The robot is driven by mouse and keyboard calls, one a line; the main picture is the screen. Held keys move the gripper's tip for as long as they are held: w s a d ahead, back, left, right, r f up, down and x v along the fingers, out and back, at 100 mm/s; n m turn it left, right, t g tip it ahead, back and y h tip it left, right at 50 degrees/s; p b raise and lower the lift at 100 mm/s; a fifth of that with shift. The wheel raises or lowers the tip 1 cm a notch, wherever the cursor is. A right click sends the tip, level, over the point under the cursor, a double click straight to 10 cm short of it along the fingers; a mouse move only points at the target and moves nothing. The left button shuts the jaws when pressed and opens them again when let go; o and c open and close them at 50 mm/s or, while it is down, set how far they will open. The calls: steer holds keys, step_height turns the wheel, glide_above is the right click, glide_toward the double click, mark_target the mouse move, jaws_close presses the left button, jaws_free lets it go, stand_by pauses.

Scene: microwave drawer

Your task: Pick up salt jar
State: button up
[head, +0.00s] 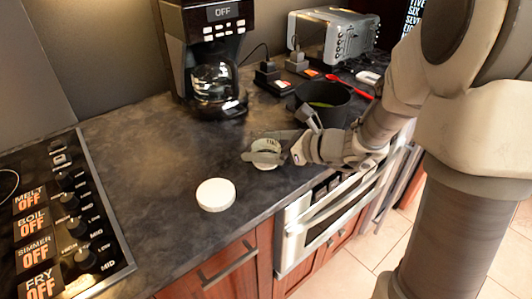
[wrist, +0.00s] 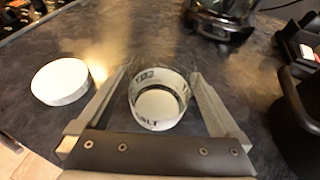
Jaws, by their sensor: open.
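The salt jar (wrist: 158,122) is a short, round, open-topped container with a pale wall, dark lettering ending in "ALT", and white contents. It stands on the dark counter between my gripper's two fingers (wrist: 158,80) in the wrist view. The fingers are open, one on each side, with a small gap seen at both sides. In the head view my gripper (head: 264,155) is low over the counter, and the jar (head: 266,145) is partly hidden by the fingers.
A white round disc (head: 215,195), perhaps a lid, lies left of the jar. A coffee maker (head: 213,60) stands behind, a dark pot (head: 322,104) and a toaster (head: 333,37) to the right. A cooktop (head: 62,220) is at the left. The counter's front edge is close.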

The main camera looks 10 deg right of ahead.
steer(key=x, duration=0.2)
steer(key=shift+w+a+f, duration=0.1)
steer(key=shift+w+a, duration=0.05)
steer(key=shift+w, duration=0.05)
steer(key=c, duration=1.3)
steer(key=shift+o, duration=0.2)
